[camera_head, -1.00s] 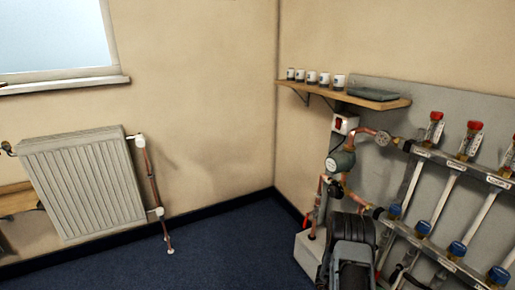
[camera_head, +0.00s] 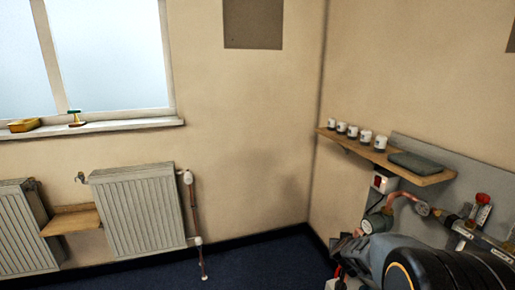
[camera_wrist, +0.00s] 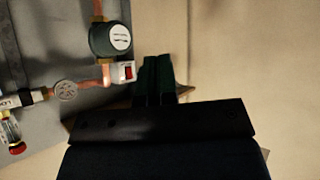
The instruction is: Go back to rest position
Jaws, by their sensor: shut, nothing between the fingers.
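My gripper (camera_wrist: 166,80) shows in the wrist view as two dark fingers side by side, shut and empty. Beside them, to the left in that view, are the round green pump (camera_wrist: 111,39) and a small white box with a red switch (camera_wrist: 125,72). In the head view my arm fills the lower right corner and covers most of the copper manifold. The pump (camera_head: 377,222) shows just above the arm, with a copper pipe and a gauge. I cannot make out the gripper's fingertips in the head view.
A wooden shelf (camera_head: 437,180) on the right wall holds several white mugs (camera_head: 365,136) and a dark grey folded item (camera_head: 416,162). Radiators (camera_head: 138,212) stand under the window. A yellow box (camera_head: 24,125) sits on the sill. Blue floor shows at the bottom centre.

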